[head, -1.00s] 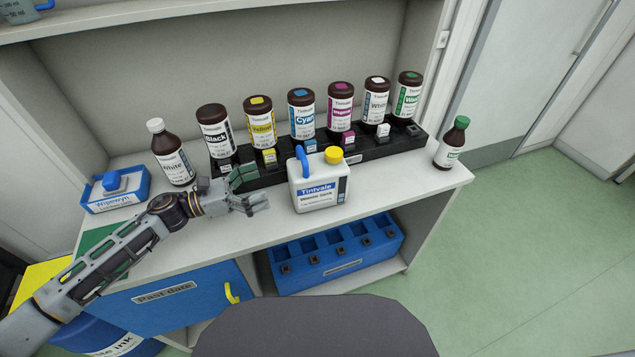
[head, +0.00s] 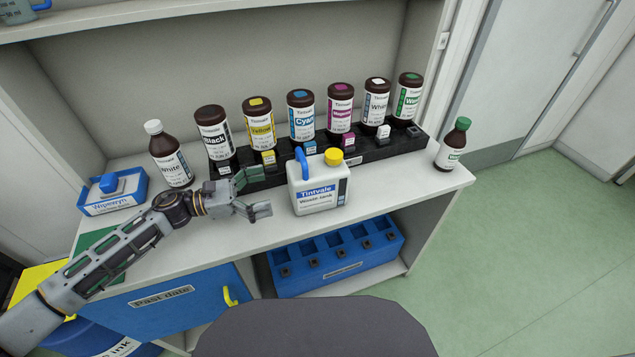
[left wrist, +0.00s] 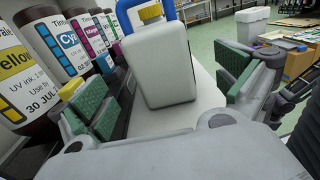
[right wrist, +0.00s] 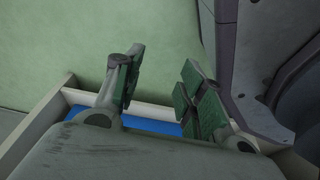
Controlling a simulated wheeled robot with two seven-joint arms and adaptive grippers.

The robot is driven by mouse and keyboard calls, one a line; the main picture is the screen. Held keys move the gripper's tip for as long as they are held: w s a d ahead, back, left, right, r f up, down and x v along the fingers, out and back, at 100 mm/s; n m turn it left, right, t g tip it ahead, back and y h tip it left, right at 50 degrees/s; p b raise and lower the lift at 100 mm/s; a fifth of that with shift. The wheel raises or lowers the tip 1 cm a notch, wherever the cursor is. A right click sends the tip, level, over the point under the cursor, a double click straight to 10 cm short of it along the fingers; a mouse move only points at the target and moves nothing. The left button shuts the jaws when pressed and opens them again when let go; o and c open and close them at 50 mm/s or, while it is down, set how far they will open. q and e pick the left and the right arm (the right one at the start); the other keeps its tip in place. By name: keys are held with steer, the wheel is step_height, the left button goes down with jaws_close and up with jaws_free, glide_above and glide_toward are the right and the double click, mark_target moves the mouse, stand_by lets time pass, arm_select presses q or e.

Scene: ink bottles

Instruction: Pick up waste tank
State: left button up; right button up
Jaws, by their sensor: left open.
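The waste tank (head: 320,195) is a white jug with a blue handle, a yellow cap and a Tintvale label. It stands upright on the white counter, in front of the black bottle rack. My left gripper (head: 256,194) is open and empty just left of the tank, pointing at it. In the left wrist view the tank (left wrist: 160,65) stands ahead between the two spread green-padded fingers (left wrist: 170,88), apart from them. My right gripper (right wrist: 157,95) shows only in its own wrist view, with its fingers apart and nothing between them.
Behind the tank, the black rack (head: 368,152) holds a row of ink bottles. A white-labelled bottle (head: 172,165) and a blue wipes box (head: 115,190) stand at left. A green-capped bottle (head: 451,148) stands at the right end. A blue crate (head: 340,265) sits on the shelf below.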

mark_target(290, 184)
arm_select(q)
steer(key=x, duration=0.5)
steer(key=shift+d, duration=0.2)
steer(key=shift+w+d+p, duration=0.15)
steer(key=shift+d+p, duration=0.15)
steer(key=shift+d, duration=0.15)
arm_select(e)
steer(key=shift+s+d+f, duration=0.4)
steer(key=shift+s+d, duration=0.2)
steer(key=shift+s, duration=0.05)
steer(key=shift+w+r, duration=0.1)
steer(key=shift+w, duration=0.15)
arm_select(q)
steer(key=shift+x, duration=0.8)
steer(key=x, duration=0.2)
steer(key=shift+w+d+f+p, duration=0.15)
steer(key=shift+w+d+p, duration=0.05)
steer(key=shift+w+p, duration=0.1)
steer(key=shift+d, duration=0.55)
arm_select(e)
steer(key=shift+s+d, duration=0.25)
steer(key=shift+s, duration=0.35)
steer(key=shift+w, duration=0.1)
